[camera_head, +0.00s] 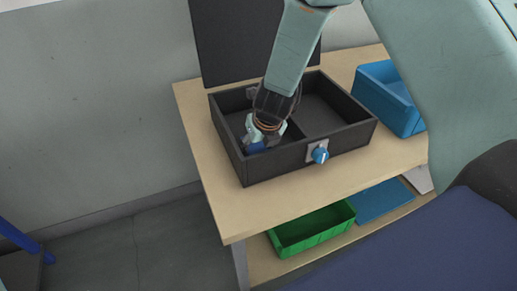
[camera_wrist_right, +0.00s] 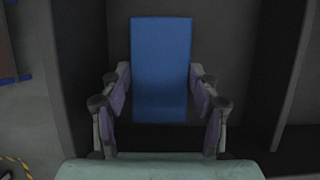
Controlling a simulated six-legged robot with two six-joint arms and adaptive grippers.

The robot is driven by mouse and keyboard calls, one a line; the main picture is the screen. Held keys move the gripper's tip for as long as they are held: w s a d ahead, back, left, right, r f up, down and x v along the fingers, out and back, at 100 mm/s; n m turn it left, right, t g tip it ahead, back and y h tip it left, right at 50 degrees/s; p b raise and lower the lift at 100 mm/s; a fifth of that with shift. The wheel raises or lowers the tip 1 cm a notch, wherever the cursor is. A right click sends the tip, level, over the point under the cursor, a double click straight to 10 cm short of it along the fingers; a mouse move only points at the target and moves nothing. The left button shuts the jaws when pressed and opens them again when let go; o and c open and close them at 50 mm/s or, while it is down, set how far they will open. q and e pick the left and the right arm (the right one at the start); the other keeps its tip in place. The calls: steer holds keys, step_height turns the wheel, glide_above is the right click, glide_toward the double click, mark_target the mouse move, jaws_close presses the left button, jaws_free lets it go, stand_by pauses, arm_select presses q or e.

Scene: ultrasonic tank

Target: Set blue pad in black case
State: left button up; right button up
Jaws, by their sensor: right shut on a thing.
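The black case (camera_head: 275,166) stands on a wooden table with its lid (camera_head: 225,50) raised at the back. A divider splits its inside into a left and a right compartment. My right gripper (camera_head: 262,136) reaches down into the left compartment and is shut on the blue pad (camera_head: 256,147). In the right wrist view the blue pad (camera_wrist_right: 160,68) lies between the fingers of my gripper (camera_wrist_right: 160,103), reaching past them, with dark case walls on both sides. I cannot tell whether the pad touches the case floor. My left gripper is out of view.
A blue bin (camera_head: 403,119) stands to the right on the table (camera_head: 205,160). A green bin (camera_head: 310,232) and a flat blue item (camera_head: 385,201) are on the lower shelf. The case's right compartment looks empty.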

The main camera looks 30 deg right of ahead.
steer(key=shift+r, duration=0.1)
steer(key=shift+a, duration=0.2)
steer(key=shift+w+f, duration=0.25)
steer(key=shift+f, duration=0.05)
steer(key=o, duration=0.5)
steer(key=shift+d, duration=0.1)
steer(key=shift+o, duration=0.2)
steer(key=shift+s+r, duration=0.2)
steer(key=shift+s, duration=0.05)
steer(key=shift+w+r, duration=0.1)
steer(key=p+v, duration=0.5)
steer(key=v, duration=0.6)
steer(key=shift+r, duration=0.4)
